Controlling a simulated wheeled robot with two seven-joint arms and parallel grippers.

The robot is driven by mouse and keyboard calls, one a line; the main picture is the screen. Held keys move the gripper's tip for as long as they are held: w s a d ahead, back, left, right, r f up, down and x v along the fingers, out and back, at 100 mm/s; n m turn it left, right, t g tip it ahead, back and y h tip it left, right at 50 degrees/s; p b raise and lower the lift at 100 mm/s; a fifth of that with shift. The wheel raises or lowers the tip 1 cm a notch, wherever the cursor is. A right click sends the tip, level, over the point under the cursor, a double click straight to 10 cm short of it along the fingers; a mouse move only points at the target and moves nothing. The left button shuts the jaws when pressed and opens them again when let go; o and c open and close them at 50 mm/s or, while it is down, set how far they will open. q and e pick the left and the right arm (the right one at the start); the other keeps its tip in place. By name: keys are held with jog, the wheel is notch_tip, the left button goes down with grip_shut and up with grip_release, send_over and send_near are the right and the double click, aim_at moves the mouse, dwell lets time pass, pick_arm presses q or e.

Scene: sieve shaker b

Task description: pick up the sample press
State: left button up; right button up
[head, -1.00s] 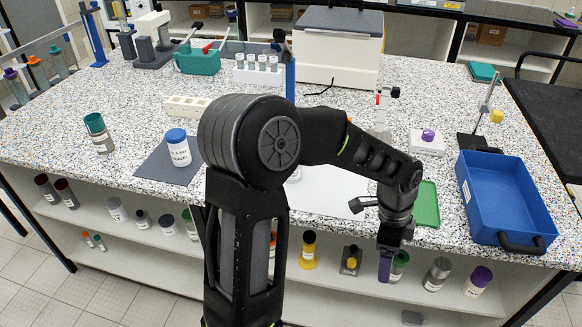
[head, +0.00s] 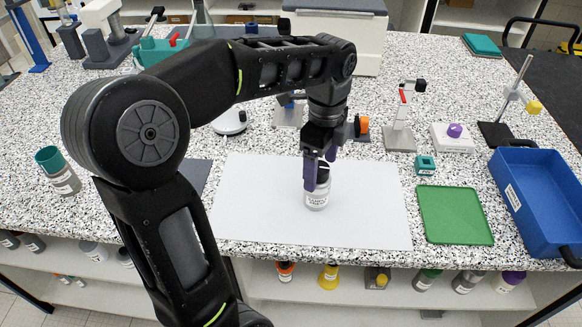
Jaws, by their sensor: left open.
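A small pale bottle (head: 317,194) with a dark top and a printed label stands upright on the white sheet (head: 370,222) in the head view. The label looks like it begins with "SAMPLE", but the print is too small to read surely, so I cannot tell whether this is the sample press. My left gripper (head: 320,178) points down at the bottle. Its purple fingers are open around or just in front of the bottle's top, which they partly hide. I cannot tell whether they touch it. My right gripper is not in view.
A white stand with a red lever (head: 400,134), a small teal block (head: 426,165) and a green tray (head: 455,215) are to the right. A blue bin (head: 540,200) is at the far right. The sheet around the bottle is clear.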

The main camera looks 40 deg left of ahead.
aim_at(318, 188)
pick_arm(q)
jog(key=shift+a+r, duration=0.1)
jog(key=shift+a, duration=0.25)
jog(key=shift+d, duration=0.25)
jog(key=shift+a+f, duration=0.1)
jog(key=shift+f, duration=1.2)
jog(key=shift+f+p, duration=0.65)
jog(key=shift+f, duration=1.95)
jog(key=shift+c, duration=0.2)
grip_shut()
